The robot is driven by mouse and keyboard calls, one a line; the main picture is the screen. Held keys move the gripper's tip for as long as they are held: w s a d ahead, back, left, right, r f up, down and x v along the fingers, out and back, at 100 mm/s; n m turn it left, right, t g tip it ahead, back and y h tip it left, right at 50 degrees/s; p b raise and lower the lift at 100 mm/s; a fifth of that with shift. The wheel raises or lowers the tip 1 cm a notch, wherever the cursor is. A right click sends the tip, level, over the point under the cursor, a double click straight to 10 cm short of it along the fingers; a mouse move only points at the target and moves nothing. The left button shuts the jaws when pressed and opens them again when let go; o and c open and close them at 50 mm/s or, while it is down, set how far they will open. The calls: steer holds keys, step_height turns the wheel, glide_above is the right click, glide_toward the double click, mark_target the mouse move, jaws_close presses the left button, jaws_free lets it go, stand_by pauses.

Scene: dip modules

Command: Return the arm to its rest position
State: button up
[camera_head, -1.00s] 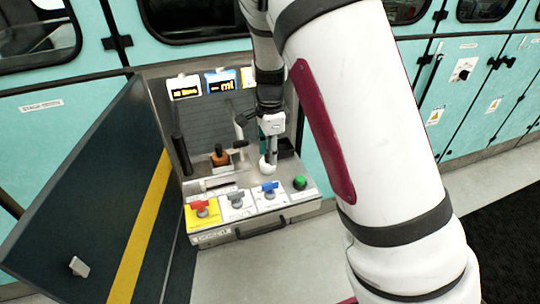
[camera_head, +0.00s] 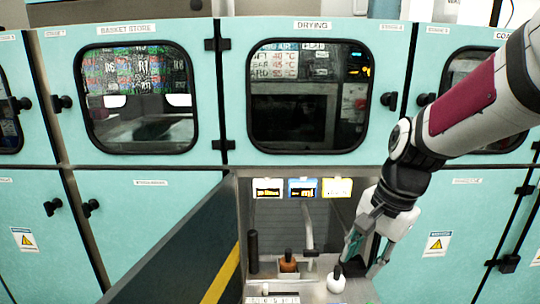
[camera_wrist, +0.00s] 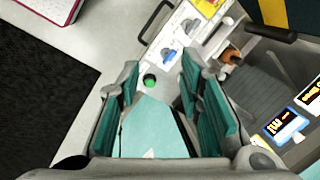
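My arm (camera_head: 460,105) comes in from the right in the head view, raised in front of the teal cabinets and bent down at the wrist. My gripper (camera_head: 364,262) points down at the right side of the open bay, near a white rounded object (camera_head: 336,279). In the wrist view my gripper (camera_wrist: 160,70) has its two teal-padded fingers apart, with nothing held between them. A teal surface shows between and beyond the fingers. Exact clearance from the bay's right wall cannot be told.
An open dark door (camera_head: 190,265) with a yellow stripe stands left of the bay. Switches and a green button (camera_wrist: 149,80) show in the wrist view. Grey floor (camera_wrist: 75,120) is clear.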

steer(key=s+r+n+t+h+p, duration=0.1)
steer(key=s+r+n, duration=0.3)
steer(key=s, duration=0.6)
steer(key=s+d+r+n+t+p, duration=0.1)
steer(key=s+r+n, duration=0.3)
steer(key=s, duration=0.6)
steer(key=shift+d+r+n+t+h, duration=0.3)
steer(key=shift+r+n+t+h, duration=0.1)
steer(key=shift+n, duration=0.8)
steer(key=shift+w, duration=0.1)
